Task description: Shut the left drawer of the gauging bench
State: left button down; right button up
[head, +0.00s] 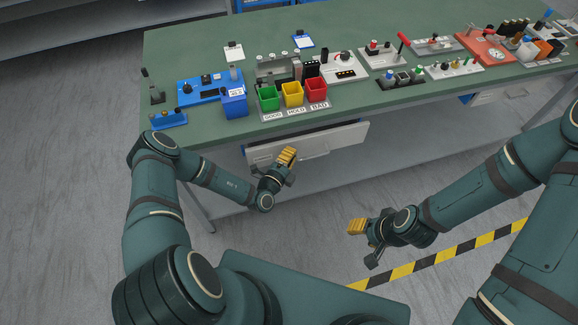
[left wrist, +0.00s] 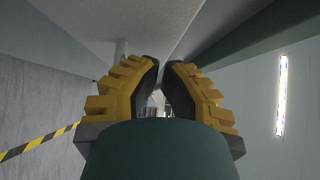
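The left drawer (head: 335,138) of the gauging bench (head: 210,135) has a pale front with a bar handle. Its front stands out past the bench's front edge, so it is partly open. My left gripper (head: 287,156) is at the left part of this front, by the handle, and covers part of it. I cannot tell whether it touches. In the left wrist view its yellow-and-black fingers (left wrist: 162,62) have their tips close together, with nothing clearly held between them. My right gripper (head: 357,227) is out in front of the bench, away from the drawer; its finger gap is not clear.
A second drawer (head: 498,93) is under the bench's right part. Green, yellow and red bins (head: 292,94) and a blue box (head: 234,103) stand on the top above the left drawer. A yellow-black floor stripe (head: 425,262) runs below my right gripper. The floor in front is clear.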

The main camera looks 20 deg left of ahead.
pick_arm(q)
jog(key=shift+w+a, duration=0.4)
jog(key=shift+w, duration=0.2)
pick_arm(e)
jog(key=shift+f, duration=0.15)
pick_arm(q)
jog(key=shift+w, duration=0.1)
